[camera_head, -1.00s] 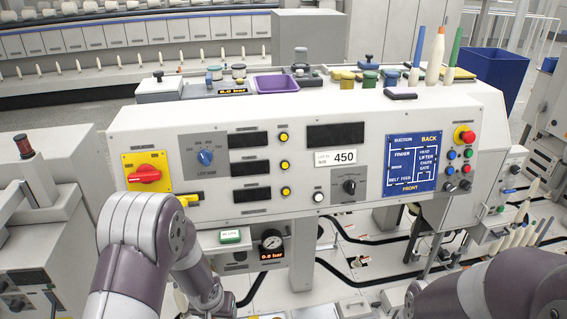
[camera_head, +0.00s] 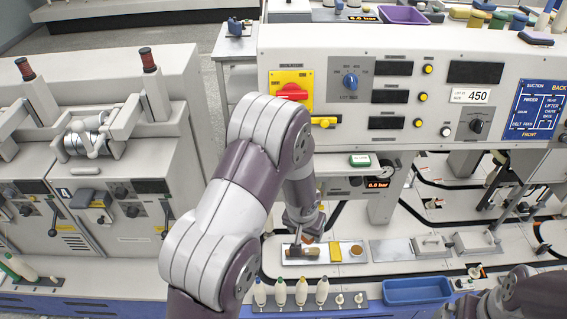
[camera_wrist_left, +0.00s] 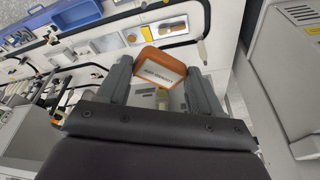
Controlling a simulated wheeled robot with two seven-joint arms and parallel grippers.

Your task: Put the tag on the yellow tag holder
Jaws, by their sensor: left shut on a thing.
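The tag (camera_wrist_left: 163,70) is an orange-rimmed piece with a pale face and dark print. In the left wrist view it sits between the fingers of my left gripper (camera_wrist_left: 158,75), which is shut on it. In the head view my left gripper (camera_head: 302,245) is low over the bench, by a shallow metal tray; the tag is hard to make out there. A small yellow bracket (camera_head: 326,122), which looks like the yellow tag holder, sticks out below the red rotary switch on the panel. The gripper is well below it. My right gripper is out of view.
Several bobbins (camera_head: 280,291) and a blue bin (camera_head: 417,290) line the front edge. The control panel (camera_head: 310,57) overhangs the bench. A machine (camera_head: 130,190) stands at left.

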